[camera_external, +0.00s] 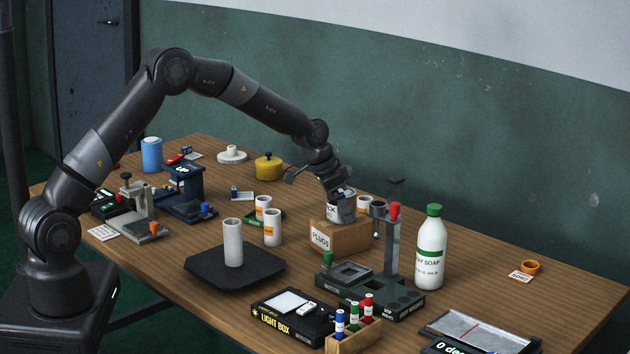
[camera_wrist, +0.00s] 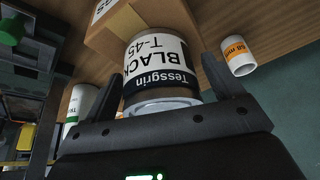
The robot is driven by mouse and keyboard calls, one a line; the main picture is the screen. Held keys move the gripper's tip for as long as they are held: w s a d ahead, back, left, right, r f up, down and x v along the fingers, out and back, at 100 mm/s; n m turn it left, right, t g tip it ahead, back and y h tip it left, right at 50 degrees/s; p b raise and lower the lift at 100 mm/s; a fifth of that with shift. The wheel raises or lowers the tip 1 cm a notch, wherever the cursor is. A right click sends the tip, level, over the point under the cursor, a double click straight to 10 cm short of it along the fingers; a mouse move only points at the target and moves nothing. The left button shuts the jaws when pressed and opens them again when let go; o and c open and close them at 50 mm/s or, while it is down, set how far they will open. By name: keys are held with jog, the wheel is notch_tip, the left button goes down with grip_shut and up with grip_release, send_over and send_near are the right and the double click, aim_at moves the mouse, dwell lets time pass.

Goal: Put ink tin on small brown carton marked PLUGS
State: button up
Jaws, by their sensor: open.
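The ink tin, with a white label reading BLACK T-45 and dark print (camera_wrist: 158,62), stands on the small brown carton marked PLUGS (camera_external: 345,239). In the external view the tin (camera_external: 332,212) is partly hidden by my gripper (camera_external: 343,208). The wrist view is upside down, with the carton (camera_wrist: 110,28) above the tin. There my gripper (camera_wrist: 172,68) has one finger on each side of the tin, with its jaws open. Whether a finger touches the tin I cannot tell.
A grey stand with a red-topped post (camera_external: 393,240) is close right of the carton. A white soap bottle (camera_external: 431,255) stands farther right. White rolls with orange labels (camera_external: 272,228) stand left of the carton. A black light box (camera_external: 290,315) is in front. The table's right back is mostly clear.

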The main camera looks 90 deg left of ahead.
jog(key=v, duration=1.2)
jog(key=s+d+r+m, duration=0.1)
jog(key=s+d+r, duration=0.35)
jog(key=d, duration=0.35)
jog(key=s+d+r, duration=0.3)
jog(key=d+r, duration=0.2)
jog(key=d, duration=0.4)
jog(key=s+d+r+m, duration=0.1)
jog(key=s+d+r, duration=0.2)
jog(key=d+r, duration=0.35)
jog(key=s+d+f, duration=0.1)
jog(key=s+d, duration=0.7)
jog(key=s, duration=0.3)
jog(key=s+d+f+t+h, duration=0.1)
jog(key=s+d+f, duration=0.1)
jog(key=s+d, duration=0.5)
jog(key=s, duration=0.5)
jog(key=shift+s+d+m, duration=0.15)
jog(key=shift+d+m, duration=0.15)
jog(key=shift+d, duration=0.1)
